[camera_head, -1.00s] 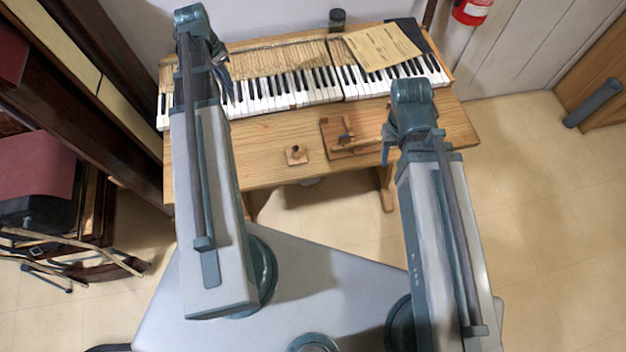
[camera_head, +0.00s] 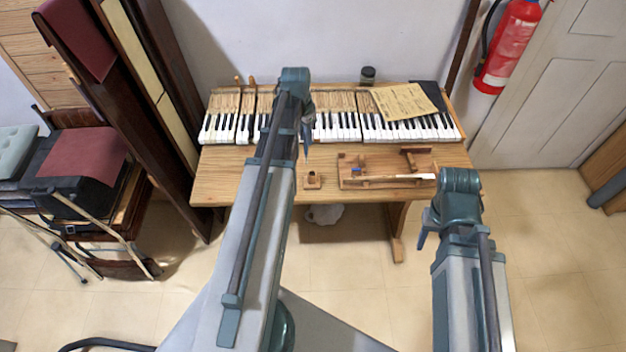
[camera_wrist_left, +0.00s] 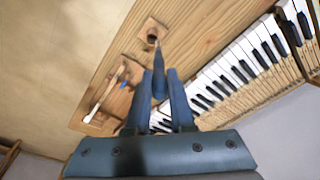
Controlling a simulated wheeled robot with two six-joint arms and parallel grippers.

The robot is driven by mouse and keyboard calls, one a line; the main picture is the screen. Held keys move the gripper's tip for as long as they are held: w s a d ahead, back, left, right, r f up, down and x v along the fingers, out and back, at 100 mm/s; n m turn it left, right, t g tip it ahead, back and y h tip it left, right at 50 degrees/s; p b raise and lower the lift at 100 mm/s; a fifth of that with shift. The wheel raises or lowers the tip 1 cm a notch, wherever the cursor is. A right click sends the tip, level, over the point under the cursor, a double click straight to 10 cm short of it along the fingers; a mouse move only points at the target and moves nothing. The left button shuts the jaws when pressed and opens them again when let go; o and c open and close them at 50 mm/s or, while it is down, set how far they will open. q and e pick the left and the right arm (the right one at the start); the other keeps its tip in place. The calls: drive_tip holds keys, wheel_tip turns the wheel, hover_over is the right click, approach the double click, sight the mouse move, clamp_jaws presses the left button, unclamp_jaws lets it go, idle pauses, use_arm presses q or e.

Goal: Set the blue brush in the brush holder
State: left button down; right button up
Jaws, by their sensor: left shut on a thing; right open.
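The blue brush (camera_wrist_left: 158,68) is held between the fingers of my left gripper (camera_wrist_left: 158,78) in the left wrist view, with its thin end pointing away from the fingers. In the head view my left gripper (camera_head: 306,122) hangs over the table with the brush pointing down. The brush holder (camera_head: 313,181) is a small wooden block with a dark round hole, near the table's front edge. In the left wrist view the brush's thin end lines up close to the holder (camera_wrist_left: 153,32); the exact gap cannot be told. My right gripper (camera_head: 424,232) is open and empty, in front of the table.
A wooden tray (camera_head: 390,157) with a pale tool (camera_head: 405,178) and a small blue piece (camera_head: 357,169) lies right of the holder. The piano keys (camera_head: 400,130), a paper sheet (camera_head: 405,102) and a dark jar (camera_head: 368,75) are behind. Bare tabletop (camera_head: 240,175) lies left.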

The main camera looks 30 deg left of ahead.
use_arm(q)
wheel_tip(320, 180, down, 10)
drive_tip(key=d+b, duration=0.1)
drive_tip(key=b, duration=0.9)
drive_tip(key=shift+w+d+r, duration=0.25)
drive_tip(key=shift+w+d, duration=0.1)
drive_tip(key=shift+w, duration=0.05)
drive_tip(key=shift+f, duration=0.15)
drive_tip(key=c, duration=1.2)
unclamp_jaws()
drive_tip(key=shift+f, duration=0.1)
drive_tip(key=o, duration=0.4)
drive_tip(key=shift+o, duration=0.2)
